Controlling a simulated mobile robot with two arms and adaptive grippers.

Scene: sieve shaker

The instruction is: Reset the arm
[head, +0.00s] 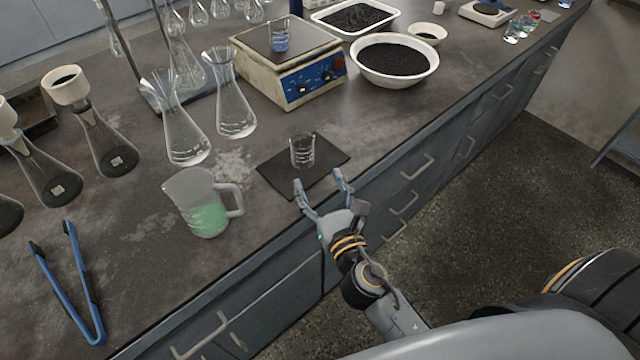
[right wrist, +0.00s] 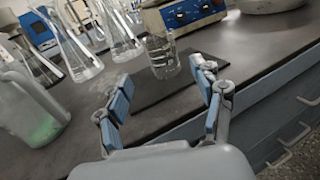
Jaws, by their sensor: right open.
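My right gripper (head: 324,190) is open and empty at the front edge of the bench, just in front of a small clear beaker (head: 302,151). The beaker stands upright on a dark square mat (head: 276,172). In the right wrist view the open fingers (right wrist: 165,100) point toward the beaker (right wrist: 162,56), which stands beyond the fingertips, apart from them. My left gripper does not show in either view.
A jug with green liquid (head: 202,203) stands left of the mat. Blue tongs (head: 70,285) lie at the front left. Glass flasks (head: 232,105), a scale (head: 290,65) and a bowl of black grains (head: 394,60) stand behind. The floor (head: 480,200) at right is clear.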

